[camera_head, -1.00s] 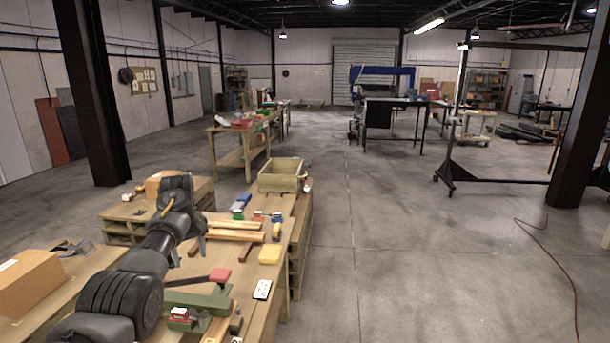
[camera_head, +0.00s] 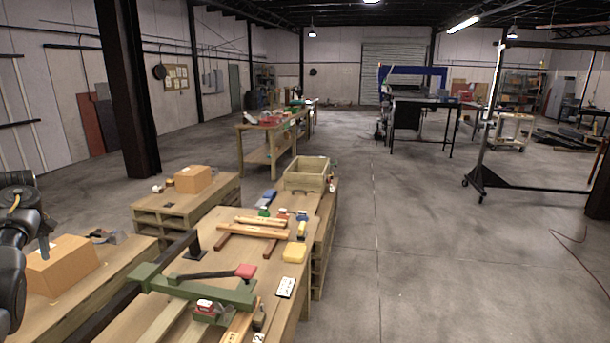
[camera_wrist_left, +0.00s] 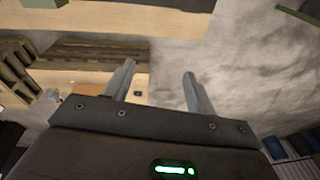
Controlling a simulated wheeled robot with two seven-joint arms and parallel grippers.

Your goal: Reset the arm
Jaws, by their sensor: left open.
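My left arm is at the left edge of the head view, folded back from the workbench. Its gripper (camera_head: 44,240) is partly cut off there, in front of a cardboard box (camera_head: 62,265). In the left wrist view the two grey fingers of the left gripper (camera_wrist_left: 158,84) stand apart with nothing between them. Beyond them are bare floor and pallet-like wooden slats, tilted in the picture. My right gripper is in neither view.
The workbench (camera_head: 215,262) holds a green tool with a red-ended lever (camera_head: 245,271), wooden-handled tools, a yellow block (camera_head: 294,252) and a white remote-like item (camera_head: 285,287). A wooden crate (camera_head: 306,174) stands behind. The floor to the right is open.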

